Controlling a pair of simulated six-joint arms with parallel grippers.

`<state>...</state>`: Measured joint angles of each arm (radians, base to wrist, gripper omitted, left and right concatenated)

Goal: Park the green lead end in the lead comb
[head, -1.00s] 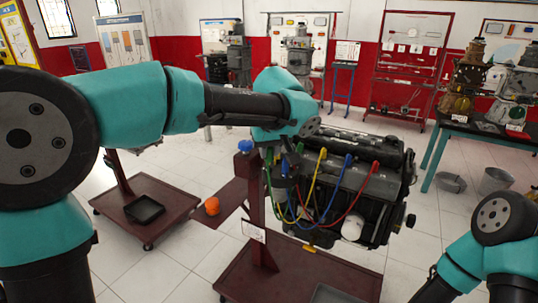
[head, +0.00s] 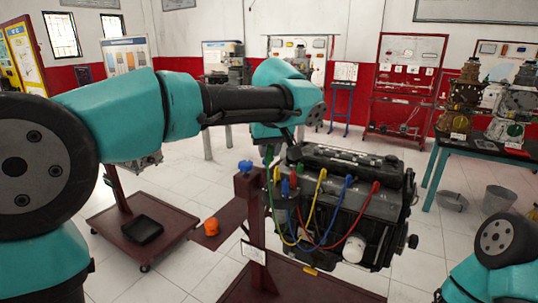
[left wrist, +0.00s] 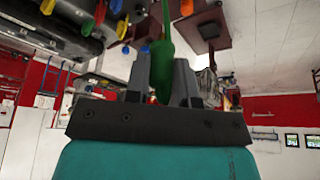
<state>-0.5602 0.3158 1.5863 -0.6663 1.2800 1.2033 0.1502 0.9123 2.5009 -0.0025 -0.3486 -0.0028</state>
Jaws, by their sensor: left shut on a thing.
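My left gripper (left wrist: 162,82) is shut on the green lead end (left wrist: 161,70), a green boot held between its two fingers with the lead running away from it. In the head view the green lead end (head: 268,155) shows below my left wrist, above the dark cap with coloured boots (head: 285,198) beside the engine. The fingers are mostly hidden by the wrist there. I cannot clearly make out the lead comb in either view. My right arm shows only at the lower right, with its gripper out of frame.
The engine (head: 375,205) sits on a dark red stand (head: 248,205) with a blue knob (head: 245,166). Yellow (head: 322,174), blue (head: 348,181) and red (head: 375,187) leads loop to the engine top. An orange object (head: 211,226) lies on a side shelf.

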